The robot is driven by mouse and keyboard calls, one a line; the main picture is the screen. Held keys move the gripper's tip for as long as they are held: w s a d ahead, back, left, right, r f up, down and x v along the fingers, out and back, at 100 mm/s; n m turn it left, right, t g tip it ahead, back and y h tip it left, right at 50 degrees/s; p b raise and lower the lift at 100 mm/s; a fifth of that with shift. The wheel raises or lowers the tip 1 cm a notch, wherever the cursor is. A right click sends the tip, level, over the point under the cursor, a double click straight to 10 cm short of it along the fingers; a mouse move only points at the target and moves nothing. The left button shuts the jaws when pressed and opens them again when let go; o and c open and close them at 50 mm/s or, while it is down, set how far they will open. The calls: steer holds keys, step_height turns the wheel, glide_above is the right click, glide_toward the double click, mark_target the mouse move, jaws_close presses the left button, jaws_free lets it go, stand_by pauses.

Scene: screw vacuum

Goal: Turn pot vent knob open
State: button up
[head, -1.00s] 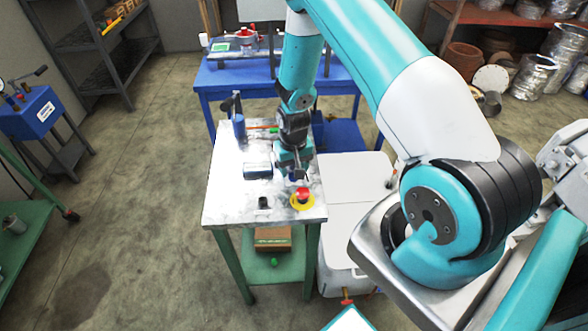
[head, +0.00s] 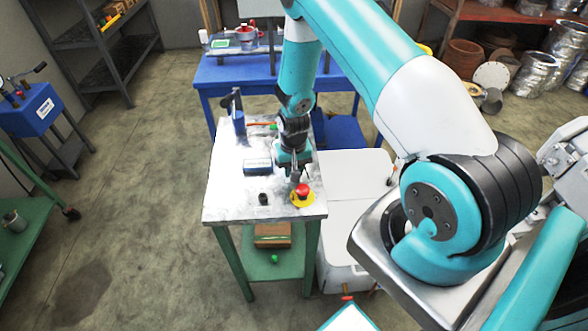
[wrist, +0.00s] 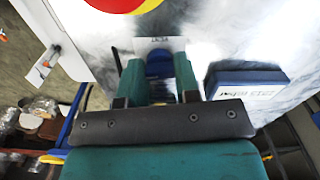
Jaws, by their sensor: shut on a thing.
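My gripper (head: 297,180) points down over the right side of the metal-topped table (head: 225,208). In the wrist view, its two green fingers (wrist: 159,78) are shut on a small blue knob (wrist: 159,64), one finger on each side. A pale plate with small lettering lies behind the knob. In the head view, my gripper hides the knob. I cannot tell from these frames whether the knob is a pot's vent knob or how far it is turned.
A red button on a yellow base (head: 302,196) is close in front of my gripper. A blue-and-black box (head: 257,166) lies to its left, with a small black cylinder (head: 263,199) nearer. A blue upright part (head: 239,122) stands farther back. The table's left front is clear.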

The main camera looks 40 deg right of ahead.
steer(key=shift+m, duration=1)
steer(key=shift+d, duration=0.1)
steer(key=o, duration=0.9)
step_height(320, 180, up, 17)
steer(key=b, duration=0.3)
steer(key=shift+r, duration=0.2)
